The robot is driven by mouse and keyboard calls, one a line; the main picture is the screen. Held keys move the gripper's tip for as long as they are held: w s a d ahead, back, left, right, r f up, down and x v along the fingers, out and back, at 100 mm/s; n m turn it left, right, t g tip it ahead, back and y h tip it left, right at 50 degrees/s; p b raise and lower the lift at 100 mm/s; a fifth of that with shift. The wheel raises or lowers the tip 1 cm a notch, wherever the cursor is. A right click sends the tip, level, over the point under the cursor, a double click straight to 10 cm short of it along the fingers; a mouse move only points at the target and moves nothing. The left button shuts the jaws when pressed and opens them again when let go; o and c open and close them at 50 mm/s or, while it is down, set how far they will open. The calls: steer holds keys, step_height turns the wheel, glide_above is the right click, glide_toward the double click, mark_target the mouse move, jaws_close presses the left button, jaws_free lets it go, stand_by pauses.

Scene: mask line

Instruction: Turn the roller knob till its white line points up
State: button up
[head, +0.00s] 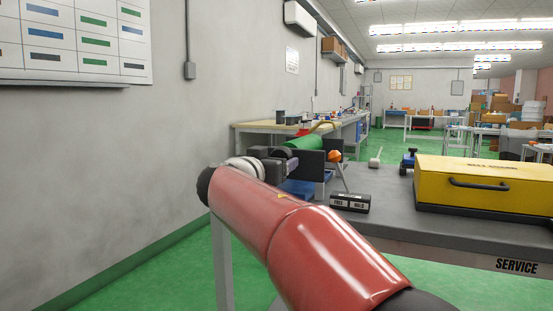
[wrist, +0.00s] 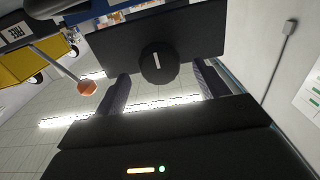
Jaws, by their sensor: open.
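The roller knob (wrist: 158,62) is a round dark knob on a dark plate (wrist: 110,42) in the wrist view. Its short white line runs nearly up and down in that picture, slightly tilted. The wrist view is upside down, with ceiling lights low in it. My gripper (wrist: 161,76) is open, one finger on each side of the knob, with gaps visible; I cannot tell whether the fingertips reach around it. In the head view my gripper (head: 283,160) is by the dark roller stand (head: 309,165) with the green roll (head: 303,142); the knob is hidden there.
A lever with an orange end (head: 335,156) stands right of the roller stand, near a FREE/HOLD block (head: 350,203). A yellow box (head: 483,184) stands on the grey bench (head: 390,215) at the right. A wall (head: 110,150) runs along the left.

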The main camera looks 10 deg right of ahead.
steer(key=shift+x, duration=1.1)
steer(key=c, duration=1)
steer(key=shift+o, duration=0.2)
steer(key=shift+f+n, duration=0.1)
steer(key=shift+n, duration=0.2)
